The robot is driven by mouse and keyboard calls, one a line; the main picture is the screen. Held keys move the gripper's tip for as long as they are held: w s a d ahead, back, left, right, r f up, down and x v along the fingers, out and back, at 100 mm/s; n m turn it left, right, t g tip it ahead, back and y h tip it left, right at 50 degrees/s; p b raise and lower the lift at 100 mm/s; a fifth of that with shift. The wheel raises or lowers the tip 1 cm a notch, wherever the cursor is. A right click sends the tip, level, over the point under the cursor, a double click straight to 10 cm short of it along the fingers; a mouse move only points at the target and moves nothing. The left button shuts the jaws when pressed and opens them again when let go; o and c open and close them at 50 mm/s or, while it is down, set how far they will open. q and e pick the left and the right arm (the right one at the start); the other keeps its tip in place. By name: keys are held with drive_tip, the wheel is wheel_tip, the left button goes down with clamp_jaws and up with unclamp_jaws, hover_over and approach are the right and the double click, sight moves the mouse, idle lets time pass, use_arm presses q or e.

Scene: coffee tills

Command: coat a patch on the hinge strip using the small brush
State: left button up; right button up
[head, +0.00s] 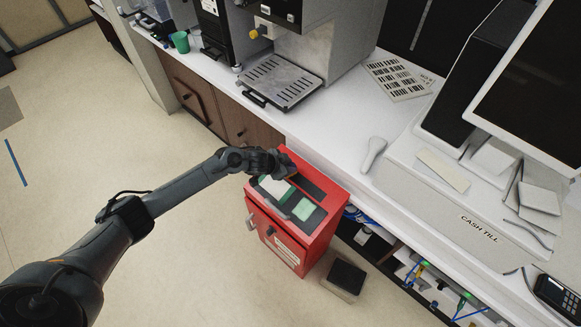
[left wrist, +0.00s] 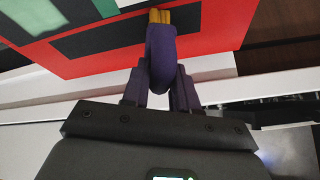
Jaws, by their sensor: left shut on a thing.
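My left gripper (head: 284,166) is over the back corner of the red cabinet's top (head: 335,196). In the left wrist view the gripper (left wrist: 162,85) is shut on the small brush (left wrist: 162,55), which has a dark purple body and an orange-yellow tip pointing away from me. A dark strip also shows in the head view (head: 312,189), perhaps the hinge strip. No coated patch can be made out. My right gripper is out of view.
A pale green block (head: 304,209) and a whitish pad lie on the cabinet top. The white counter (head: 330,140) runs close behind it, with a coffee machine drip tray (head: 281,80) and a cash till (head: 460,215). A dark-topped box (head: 346,277) stands on the floor.

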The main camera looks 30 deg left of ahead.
use_arm(q)
drive_tip(key=shift+a, duration=0.1)
idle(0.5)
drive_tip(key=shift+w+a, duration=0.15)
drive_tip(key=shift+a, duration=1)
drive_tip(key=shift+a, duration=0.2)
drive_tip(key=shift+w+a, duration=0.2)
drive_tip(key=shift+a, duration=0.9)
drive_tip(key=shift+r, duration=0.1)
drive_tip(key=r+p, duration=0.2)
drive_tip(key=s+r+p, duration=0.1)
drive_tip(key=p, duration=0.2)
drive_tip(key=r+p, duration=0.2)
drive_tip(key=shift+s+a+r, duration=0.1)
drive_tip(key=shift+s+r, duration=0.2)
drive_tip(key=shift+s, duration=0.1)
